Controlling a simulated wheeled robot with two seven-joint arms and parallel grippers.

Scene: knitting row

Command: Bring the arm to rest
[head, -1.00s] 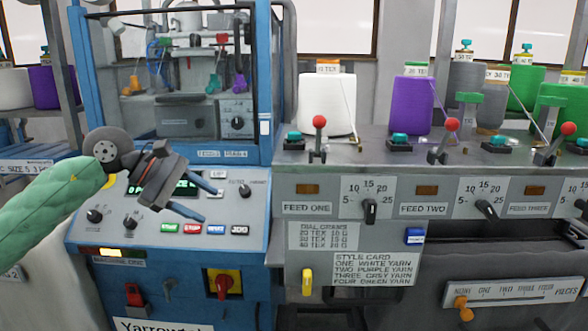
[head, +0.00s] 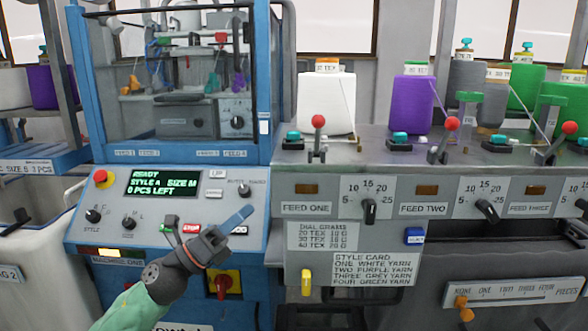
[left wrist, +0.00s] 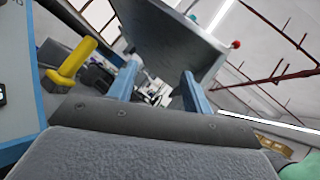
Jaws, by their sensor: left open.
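My left gripper (head: 236,221) is in front of the lower part of the blue machine's control panel (head: 252,190). Its arm rises from the bottom edge, and its blue fingers point up and right. In the left wrist view the two blue fingers (left wrist: 158,76) stand apart with nothing between them. The gripper partly hides the row of coloured buttons. Whether it touches the panel cannot be told. The panel screen (head: 163,183) reads READY, STYLE A, SIZE M, 0 PCS LEFT. My right gripper is not in view.
A red and yellow rotary switch (head: 224,285) is close by the gripper. To the right, the grey feed unit (head: 330,184) carries red-knobbed levers (head: 318,122), dials and yarn cones (head: 327,105). A yellow handle (left wrist: 70,66) shows close in the left wrist view.

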